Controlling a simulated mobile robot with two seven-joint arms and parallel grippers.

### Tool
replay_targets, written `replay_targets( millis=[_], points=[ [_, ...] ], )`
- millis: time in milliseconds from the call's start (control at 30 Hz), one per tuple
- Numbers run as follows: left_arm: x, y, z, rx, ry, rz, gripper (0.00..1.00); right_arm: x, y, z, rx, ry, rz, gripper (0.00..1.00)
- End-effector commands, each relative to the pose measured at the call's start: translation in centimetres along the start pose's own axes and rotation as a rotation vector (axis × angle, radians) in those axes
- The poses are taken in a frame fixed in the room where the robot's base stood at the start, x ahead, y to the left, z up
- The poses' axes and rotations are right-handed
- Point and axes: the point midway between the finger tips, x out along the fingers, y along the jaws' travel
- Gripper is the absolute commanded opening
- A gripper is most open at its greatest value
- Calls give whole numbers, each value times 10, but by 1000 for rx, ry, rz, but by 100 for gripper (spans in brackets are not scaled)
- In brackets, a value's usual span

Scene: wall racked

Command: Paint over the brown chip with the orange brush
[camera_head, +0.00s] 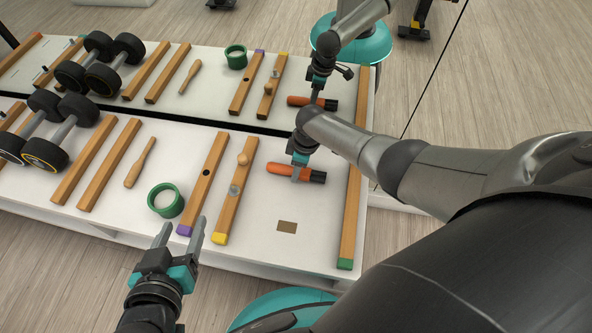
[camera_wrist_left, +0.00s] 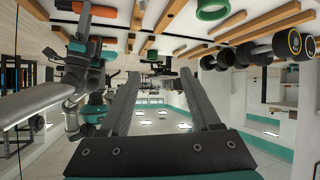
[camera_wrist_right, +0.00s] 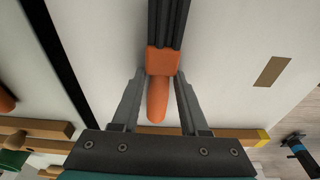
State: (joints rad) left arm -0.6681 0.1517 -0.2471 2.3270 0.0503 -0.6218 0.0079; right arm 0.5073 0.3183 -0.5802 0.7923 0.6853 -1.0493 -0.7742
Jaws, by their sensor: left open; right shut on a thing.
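The orange brush (camera_head: 284,170) has an orange handle and a dark ribbed end, which points right in the head view. My right gripper (camera_head: 299,170) is shut on its orange part, near the dark end. In the right wrist view, the brush (camera_wrist_right: 158,98) lies between the fingers. The brown chip (camera_head: 287,226) is a small flat rectangle on the white panel, below the brush in the head view and apart from it. It also shows in the right wrist view (camera_wrist_right: 272,71). My left gripper (camera_head: 184,222) is open and empty, near the purple-ended bar.
The white panel (camera_head: 262,252) carries a purple-ended bar (camera_head: 205,182), a yellow-ended bar (camera_head: 234,190) with a knob, and a green-ended bar (camera_head: 350,215). A green ring (camera_head: 165,200), wooden handle (camera_head: 140,162) and dumbbells (camera_head: 75,108) are farther left. A mirror beyond repeats them. Bare panel surrounds the chip.

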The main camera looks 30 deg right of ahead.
Motion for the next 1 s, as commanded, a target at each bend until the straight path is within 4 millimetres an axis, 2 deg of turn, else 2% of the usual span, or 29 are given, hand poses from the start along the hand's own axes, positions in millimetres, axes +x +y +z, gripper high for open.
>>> replay_targets(
  millis=[300,567,1000],
  points=[
    [-1,-2,-1,3,-17,-6,64,-2,0,0,0,0,0,0],
    [-7,-12,3,11,-111,-33,64,-11,0,-2,0,1,0,0],
    [-36,-38,19,14,-386,-111,64,-34,0,-5,1,0,0,0]
  ],
)
